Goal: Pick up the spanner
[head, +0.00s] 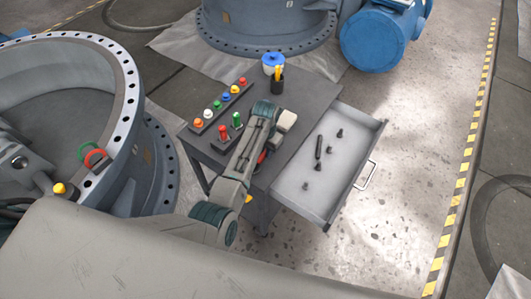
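A dark slim piece (319,147) lies in the open drawer (290,192) among several small dark bolts (305,186). It may be the spanner, but it is too small to be sure. My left arm reaches over the grey worktable, and its wrist is bent near the table's middle. My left gripper (264,156) appears to be beneath the wrist, left of the drawer and apart from the dark piece. The arm mostly hides its fingers, so I cannot tell their opening or whether they hold anything. My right gripper is not in view.
On the worktable (300,98) stand a rack of coloured-capped pieces (221,107), red and green pieces (237,120), a black cup (277,84) and a blue-topped container (273,64). Large flanged valve bodies (100,75) stand left and behind. The floor right of the drawer is clear.

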